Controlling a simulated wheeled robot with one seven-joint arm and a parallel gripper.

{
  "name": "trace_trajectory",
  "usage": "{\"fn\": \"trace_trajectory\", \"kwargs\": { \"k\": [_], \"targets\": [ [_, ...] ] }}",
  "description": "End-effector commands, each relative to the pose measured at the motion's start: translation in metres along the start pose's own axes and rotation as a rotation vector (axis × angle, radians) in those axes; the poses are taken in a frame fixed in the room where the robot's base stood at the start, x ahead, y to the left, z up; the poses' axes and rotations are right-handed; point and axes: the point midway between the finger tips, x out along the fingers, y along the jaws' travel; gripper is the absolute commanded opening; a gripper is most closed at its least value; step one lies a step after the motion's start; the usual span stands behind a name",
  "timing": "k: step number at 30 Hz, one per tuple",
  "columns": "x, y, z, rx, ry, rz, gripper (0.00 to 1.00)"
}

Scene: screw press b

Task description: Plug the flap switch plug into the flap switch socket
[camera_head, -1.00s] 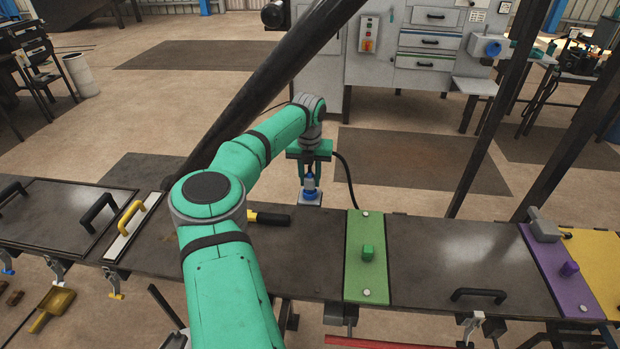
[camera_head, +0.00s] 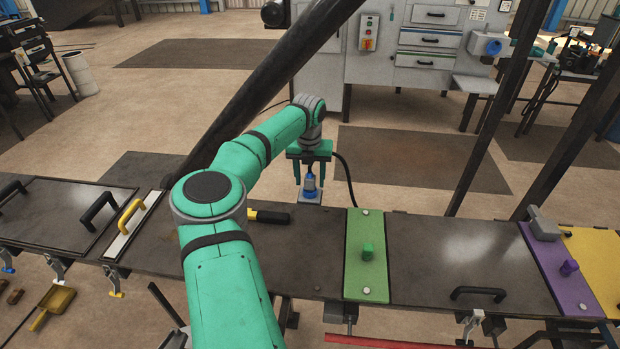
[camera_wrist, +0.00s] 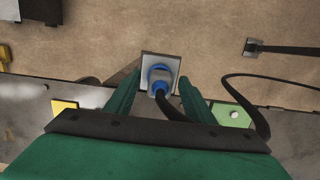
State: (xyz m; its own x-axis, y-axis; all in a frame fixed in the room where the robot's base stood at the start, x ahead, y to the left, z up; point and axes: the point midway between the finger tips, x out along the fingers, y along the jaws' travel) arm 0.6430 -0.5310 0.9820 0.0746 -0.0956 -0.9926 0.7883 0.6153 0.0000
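The flap switch plug (camera_head: 310,181), grey and blue with a black cable, stands upright at the blue flap switch socket (camera_head: 311,195) on a small grey plate at the bench's far edge. In the wrist view the plug (camera_wrist: 161,88) sits inside the socket's blue ring (camera_wrist: 159,69), with no visible gap between them. My gripper (camera_head: 311,184) is above and around the plug, pointing down. Its green fingers are open, one on each side, with clear gaps to the plug in the wrist view (camera_wrist: 160,78). The exact seating depth is hard to tell.
A green plate (camera_head: 366,280) with a green knob lies right of the socket. A yellow-and-black handle (camera_head: 270,218) lies on the bench to its left. The plug's black cable (camera_head: 347,175) loops right of my gripper. A thick dark diagonal beam (camera_head: 260,90) passes behind my arm.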

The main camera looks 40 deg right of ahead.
Motion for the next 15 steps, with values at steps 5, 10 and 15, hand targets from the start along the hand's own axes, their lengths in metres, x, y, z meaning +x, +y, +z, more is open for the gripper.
{"fn": "trace_trajectory", "kwargs": {
  "k": [5,10,15],
  "targets": [
    [0.0,0.0,0.0,0.0,0.001,0.0,0.49],
    [-0.011,0.0,0.0,0.0,-0.001,0.0,0.49],
    [-0.04,0.0,0.001,0.001,-0.002,0.002,0.49]
  ]
}}
